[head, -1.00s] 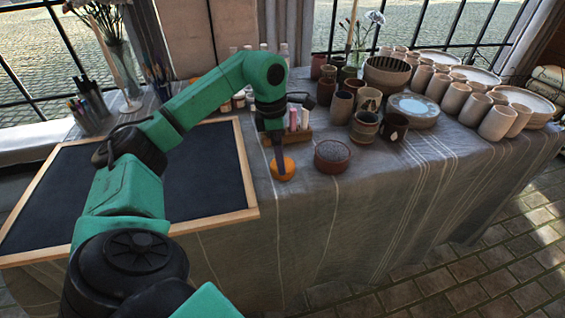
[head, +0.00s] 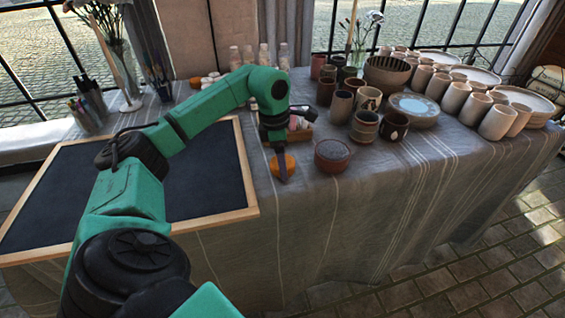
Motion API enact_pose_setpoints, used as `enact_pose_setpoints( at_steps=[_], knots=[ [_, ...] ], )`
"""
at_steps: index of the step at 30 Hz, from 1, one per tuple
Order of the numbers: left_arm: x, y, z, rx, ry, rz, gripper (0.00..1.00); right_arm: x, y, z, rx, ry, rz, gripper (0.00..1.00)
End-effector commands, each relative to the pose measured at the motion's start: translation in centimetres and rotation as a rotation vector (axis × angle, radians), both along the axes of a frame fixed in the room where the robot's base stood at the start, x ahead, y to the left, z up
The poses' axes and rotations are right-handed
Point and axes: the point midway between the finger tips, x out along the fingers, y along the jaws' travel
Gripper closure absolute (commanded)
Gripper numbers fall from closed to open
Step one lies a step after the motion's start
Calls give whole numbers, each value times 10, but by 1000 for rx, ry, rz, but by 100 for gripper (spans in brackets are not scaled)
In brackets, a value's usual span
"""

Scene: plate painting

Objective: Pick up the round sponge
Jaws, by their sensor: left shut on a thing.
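The round sponge (head: 290,162) is orange and sits near the front of the table, between the framed black board and a small reddish bowl. My left gripper (head: 281,167) reaches down from above and is shut on the sponge. A dark finger crosses the front of the sponge and hides part of it. I cannot tell whether the sponge touches the cloth or is slightly above it. My right gripper is out of view.
The framed black board (head: 205,180) lies left of the sponge. The small bowl (head: 332,155) stands close on its right. Behind are a small wooden holder (head: 302,135), a dark cup (head: 341,107) and several other pots. The cloth in front (head: 330,205) is clear.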

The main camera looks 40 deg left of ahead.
Motion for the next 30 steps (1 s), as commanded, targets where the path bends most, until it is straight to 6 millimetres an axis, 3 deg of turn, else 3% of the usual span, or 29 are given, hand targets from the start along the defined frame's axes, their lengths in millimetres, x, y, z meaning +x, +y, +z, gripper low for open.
enact_pose_setpoints(
  at_steps=[5,11,16,21,29,30],
  knots=[
    [1,0,36,-2,-6,-1,75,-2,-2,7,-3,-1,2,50],
    [2,-1,114,-3,-10,0,75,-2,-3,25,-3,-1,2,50],
    [0,0,175,1,-4,0,75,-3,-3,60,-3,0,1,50],
    [0,0,195,1,-1,1,75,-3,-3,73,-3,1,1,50],
    [0,0,194,0,0,1,75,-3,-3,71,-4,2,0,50],
    [0,0,194,0,0,1,27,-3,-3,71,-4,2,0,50]
  ],
)
